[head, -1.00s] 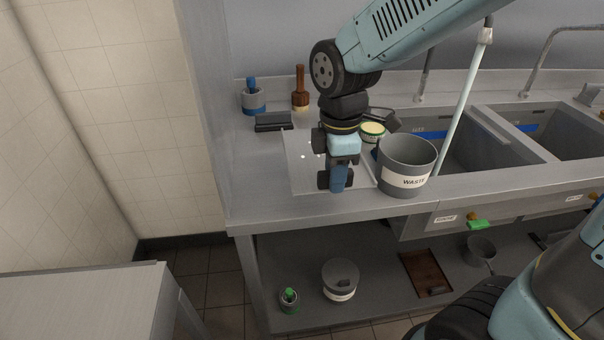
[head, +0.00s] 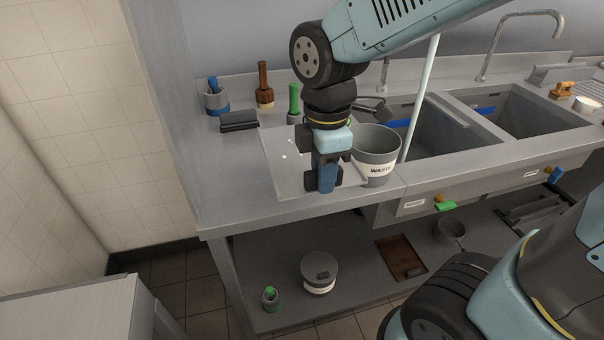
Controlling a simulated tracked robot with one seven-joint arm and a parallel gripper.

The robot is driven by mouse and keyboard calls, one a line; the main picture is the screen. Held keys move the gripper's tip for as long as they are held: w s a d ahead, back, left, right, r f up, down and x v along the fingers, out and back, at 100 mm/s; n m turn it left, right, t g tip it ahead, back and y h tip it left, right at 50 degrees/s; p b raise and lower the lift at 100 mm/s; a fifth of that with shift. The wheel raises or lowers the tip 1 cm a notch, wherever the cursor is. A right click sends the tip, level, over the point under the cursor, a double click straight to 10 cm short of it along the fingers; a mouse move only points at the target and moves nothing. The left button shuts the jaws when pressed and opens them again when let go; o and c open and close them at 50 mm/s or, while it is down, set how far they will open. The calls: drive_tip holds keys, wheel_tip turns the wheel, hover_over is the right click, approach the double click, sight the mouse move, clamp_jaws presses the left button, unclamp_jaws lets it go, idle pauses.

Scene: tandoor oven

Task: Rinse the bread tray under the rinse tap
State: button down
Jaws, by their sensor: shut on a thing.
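The bread tray looks to be the flat pale square (head: 283,177) with small white spots, at the counter's left part in the head view. My gripper (head: 324,182) points down over its right front part. Its dark fingers are shut around a blue piece, which looks like a grip on the tray. The gripper hides where they join, and I cannot tell if the tray touches the counter. The tap (head: 484,62) rises behind the sinks at the upper right; I cannot tell if it is the rinse tap.
The grey waste bucket (head: 373,142) stands close right of my gripper. Two sink basins (head: 432,131) lie beyond it.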

drive_tip(key=shift+w+r, duration=0.2)
drive_tip(key=shift+r, duration=1.8)
